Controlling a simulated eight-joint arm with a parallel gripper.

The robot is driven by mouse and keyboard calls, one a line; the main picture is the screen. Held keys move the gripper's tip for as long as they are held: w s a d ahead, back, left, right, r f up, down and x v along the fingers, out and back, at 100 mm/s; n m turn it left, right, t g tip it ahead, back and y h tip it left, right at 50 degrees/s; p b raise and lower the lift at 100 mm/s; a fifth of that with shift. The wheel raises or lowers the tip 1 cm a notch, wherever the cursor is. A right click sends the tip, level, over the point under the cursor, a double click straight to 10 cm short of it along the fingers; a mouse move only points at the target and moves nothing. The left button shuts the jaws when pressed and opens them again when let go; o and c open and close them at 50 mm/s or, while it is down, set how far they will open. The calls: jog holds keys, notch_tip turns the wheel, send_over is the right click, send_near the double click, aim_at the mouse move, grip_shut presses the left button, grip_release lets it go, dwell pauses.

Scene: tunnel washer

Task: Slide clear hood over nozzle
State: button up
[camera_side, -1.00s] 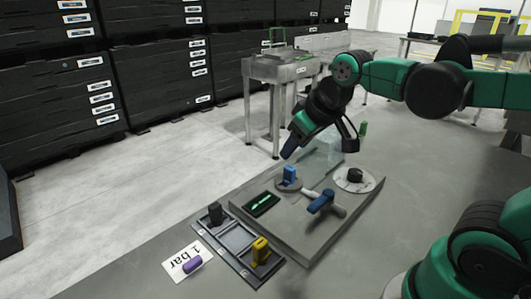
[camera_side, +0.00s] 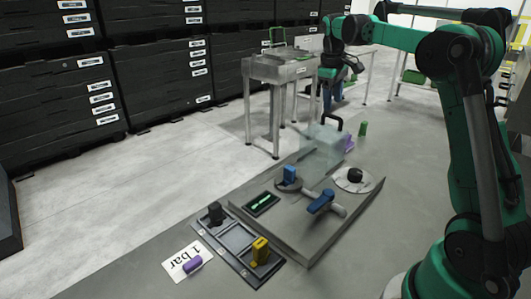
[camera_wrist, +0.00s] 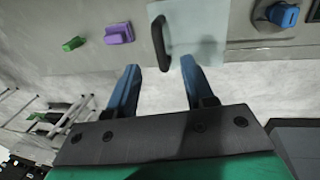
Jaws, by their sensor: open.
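The clear hood (camera_side: 322,143) is a see-through box with a black arched handle (camera_side: 333,121), at the back of the grey panel. In the wrist view the hood (camera_wrist: 205,35) lies at the top, with its handle (camera_wrist: 158,42) along its left side. My gripper (camera_side: 333,97) is open and empty, above and behind the hood, apart from it. In the wrist view the blue fingertips (camera_wrist: 160,66) point at the handle, whose near end lies in line with the gap between them. I cannot tell for sure which part is the nozzle; a purple piece (camera_side: 349,143) sits beside the hood.
A green peg (camera_side: 363,128) stands behind the purple piece. The panel carries a blue knob (camera_side: 290,174), a blue lever (camera_side: 320,201), a black knob (camera_side: 355,175) on a pale disc and a green display (camera_side: 262,203). A tray (camera_side: 238,238) and a "1 bar" card (camera_side: 180,256) lie in front.

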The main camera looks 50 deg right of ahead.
aim_at(331, 117)
jog(key=shift+d+f, duration=0.2)
jog(key=shift+f, duration=0.65)
jog(key=shift+d+f, duration=0.15)
jog(key=shift+f, duration=0.7)
jog(key=shift+c, duration=0.3)
grip_shut()
jog(key=shift+a, duration=0.1)
